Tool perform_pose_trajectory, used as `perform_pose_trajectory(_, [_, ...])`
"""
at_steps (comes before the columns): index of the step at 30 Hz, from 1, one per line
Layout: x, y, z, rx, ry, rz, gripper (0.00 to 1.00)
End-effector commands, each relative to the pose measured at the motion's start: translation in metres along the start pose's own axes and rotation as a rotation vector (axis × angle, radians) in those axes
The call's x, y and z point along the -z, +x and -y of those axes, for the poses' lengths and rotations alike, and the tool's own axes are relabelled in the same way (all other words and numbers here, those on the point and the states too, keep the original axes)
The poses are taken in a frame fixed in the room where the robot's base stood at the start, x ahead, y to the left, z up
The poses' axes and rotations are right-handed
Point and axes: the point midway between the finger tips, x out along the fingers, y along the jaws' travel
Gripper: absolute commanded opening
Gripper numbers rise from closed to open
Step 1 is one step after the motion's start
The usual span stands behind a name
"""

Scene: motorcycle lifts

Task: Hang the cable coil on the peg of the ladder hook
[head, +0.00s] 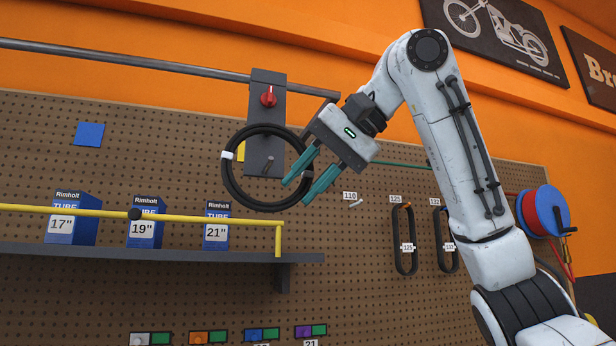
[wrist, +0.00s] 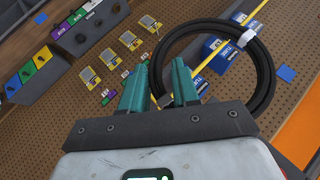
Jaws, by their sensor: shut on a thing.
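The black cable coil (head: 227,176) is a round ring with a white tag on its left side. My gripper (head: 296,192) with green fingers is shut on the coil's lower right part. The coil also shows in the wrist view (wrist: 266,75), reaching up and right from between my fingers (wrist: 161,75). The ladder hook (head: 266,105) is a dark grey plate with a red knob on the rail. Its short peg (head: 268,163) appears inside the coil's opening in the head view. I cannot tell whether the coil is around the peg or in front of it.
Two belts (head: 404,240) hang to the right, with a red-and-blue reel (head: 545,212) beyond.

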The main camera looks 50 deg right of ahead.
Motion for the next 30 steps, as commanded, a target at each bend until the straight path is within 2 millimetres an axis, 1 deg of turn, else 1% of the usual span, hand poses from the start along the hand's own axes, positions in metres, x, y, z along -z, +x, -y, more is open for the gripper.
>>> perform_pose_trajectory(30, [0.046, 0.032, -0.002, 0.0, 0.001, 0.0, 0.0])
